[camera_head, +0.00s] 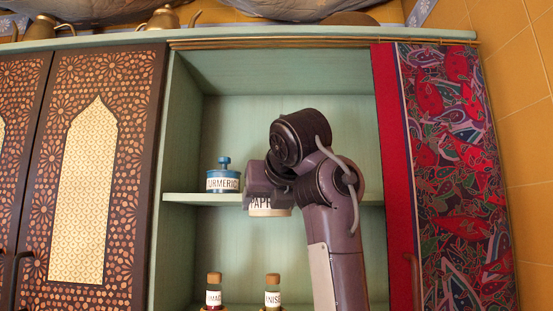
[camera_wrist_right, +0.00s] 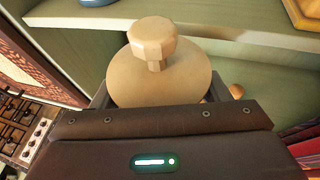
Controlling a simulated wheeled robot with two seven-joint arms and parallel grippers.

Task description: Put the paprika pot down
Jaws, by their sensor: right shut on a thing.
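The paprika pot (camera_head: 268,206) is a cream pot with a label reading "PAPR", the rest hidden by my gripper. In the wrist view its round tan lid with a faceted knob (camera_wrist_right: 152,42) fills the middle. My right gripper (camera_head: 266,193) is shut on the pot, with one finger on each side in the wrist view. The pot appears in front of the cupboard shelf (camera_head: 190,199), its base lower in the picture than the shelf edge. In the wrist view the shelf board (camera_wrist_right: 215,17) lies beyond the pot. My left gripper is not in view.
A blue turmeric pot (camera_head: 223,180) stands on the shelf to the left. Corked bottles (camera_head: 214,291) (camera_head: 273,291) stand below. A patterned red door (camera_head: 450,170) is at right, a brown door (camera_head: 98,180) at left. A stove (camera_wrist_right: 22,118) lies far below.

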